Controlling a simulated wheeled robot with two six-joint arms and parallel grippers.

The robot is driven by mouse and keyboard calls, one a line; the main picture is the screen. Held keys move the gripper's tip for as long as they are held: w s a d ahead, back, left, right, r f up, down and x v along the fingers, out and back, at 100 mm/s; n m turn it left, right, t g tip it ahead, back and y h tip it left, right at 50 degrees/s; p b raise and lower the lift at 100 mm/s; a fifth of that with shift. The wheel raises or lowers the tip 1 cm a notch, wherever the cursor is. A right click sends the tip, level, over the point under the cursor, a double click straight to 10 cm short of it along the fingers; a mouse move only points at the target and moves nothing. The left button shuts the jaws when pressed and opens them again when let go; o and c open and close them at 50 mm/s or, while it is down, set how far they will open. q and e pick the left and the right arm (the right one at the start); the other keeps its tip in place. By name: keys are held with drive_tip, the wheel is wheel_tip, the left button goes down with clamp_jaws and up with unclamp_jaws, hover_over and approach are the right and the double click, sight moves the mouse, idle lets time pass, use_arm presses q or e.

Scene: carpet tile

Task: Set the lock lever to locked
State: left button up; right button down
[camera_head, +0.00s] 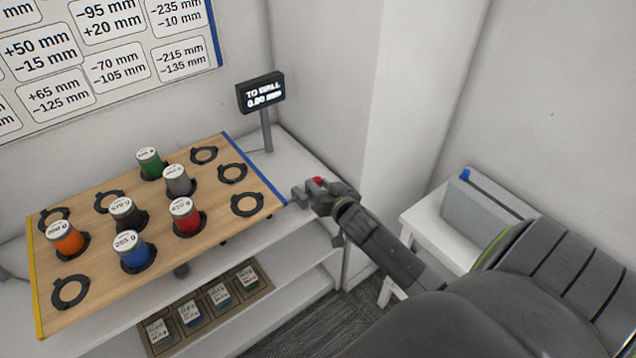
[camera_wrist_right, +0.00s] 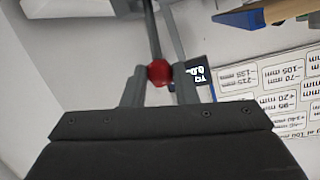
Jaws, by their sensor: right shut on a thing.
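The red knob (camera_head: 318,182) of the lock lever shows at the jaws of my right gripper (camera_head: 312,193), beside the right, blue-edged end of the wooden board (camera_head: 215,212). In the right wrist view the round red knob (camera_wrist_right: 160,73) sits between the two fingers of my right gripper (camera_wrist_right: 161,88), which is shut on it. A thin grey rod runs up behind the knob in that view. Most of the lever is hidden by the gripper, and I cannot tell its setting. My left gripper is not in view.
The board carries several labelled canisters, such as a red one (camera_head: 186,217), and empty black rings (camera_head: 248,203). A display (camera_head: 261,93) reading "TO WALL 0.00 mm" stands behind. A lower shelf holds a tray (camera_head: 262,287). A grey box (camera_head: 486,212) stands on a white table at right.

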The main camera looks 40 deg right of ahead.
drive_tip(key=shift+s+d+f, duration=0.1)
drive_tip(key=shift+s+f, duration=0.3)
drive_tip(key=shift+f, duration=0.25)
drive_tip(key=c, duration=1.2)
unclamp_jaws()
drive_tip(key=shift+w, duration=0.1)
drive_tip(key=shift+o, duration=0.2)
drive_tip(key=shift+r, duration=0.2)
drive_tip(key=b+v, duration=0.1)
drive_tip(key=v, duration=1.6)
